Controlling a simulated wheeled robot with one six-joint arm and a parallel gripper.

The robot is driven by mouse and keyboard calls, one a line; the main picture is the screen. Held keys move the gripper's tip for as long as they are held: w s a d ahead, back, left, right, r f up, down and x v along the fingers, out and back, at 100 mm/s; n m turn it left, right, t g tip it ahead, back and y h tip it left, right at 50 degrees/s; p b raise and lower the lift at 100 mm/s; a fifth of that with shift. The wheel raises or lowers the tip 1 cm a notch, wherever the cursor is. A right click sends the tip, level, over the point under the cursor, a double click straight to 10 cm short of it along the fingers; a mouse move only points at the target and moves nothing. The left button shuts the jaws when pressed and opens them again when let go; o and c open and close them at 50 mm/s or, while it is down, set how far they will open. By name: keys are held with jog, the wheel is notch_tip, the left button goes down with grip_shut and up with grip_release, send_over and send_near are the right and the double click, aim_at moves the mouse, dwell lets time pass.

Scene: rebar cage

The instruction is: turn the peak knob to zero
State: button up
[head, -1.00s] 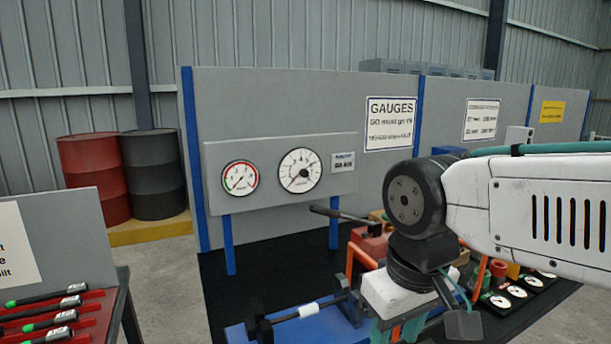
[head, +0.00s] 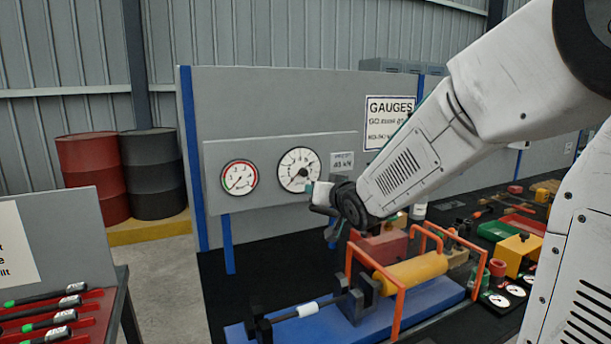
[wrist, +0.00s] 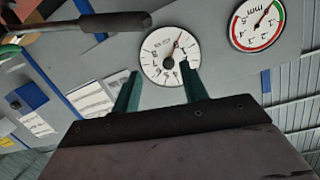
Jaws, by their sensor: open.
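The large white gauge (head: 299,164) is on the grey panel, right of a smaller gauge (head: 239,177) with a green and red rim. The large gauge shows upside down in the wrist view (wrist: 160,46), with a red needle and a dark mark near its lower right. I cannot make out the peak knob clearly. My gripper (head: 312,188) is at the large gauge's lower right in the head view. In the wrist view my gripper (wrist: 161,71) has its teal fingers apart, with the gauge beyond and between them. Nothing is held; contact with the gauge cannot be told.
A dark lever handle (wrist: 75,28) crosses the wrist view's upper left. Below the panel stand a yellow cylinder (head: 412,270) and orange frames on a blue base (head: 400,318). A small label (head: 342,164) is right of the large gauge. Drums (head: 152,172) stand behind, left.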

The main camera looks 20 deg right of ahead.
aim_at(305, 173)
jog(key=w, duration=0.3)
jog(key=w+r+t, duration=0.1)
jog(key=w, duration=0.3)
jog(key=w+t, duration=0.1)
jog(key=w, duration=0.2)
jog(key=shift+w+d+r+y, duration=0.15)
jog(key=shift+w+d+y, duration=0.15)
jog(key=shift+y, duration=0.1)
grip_shut()
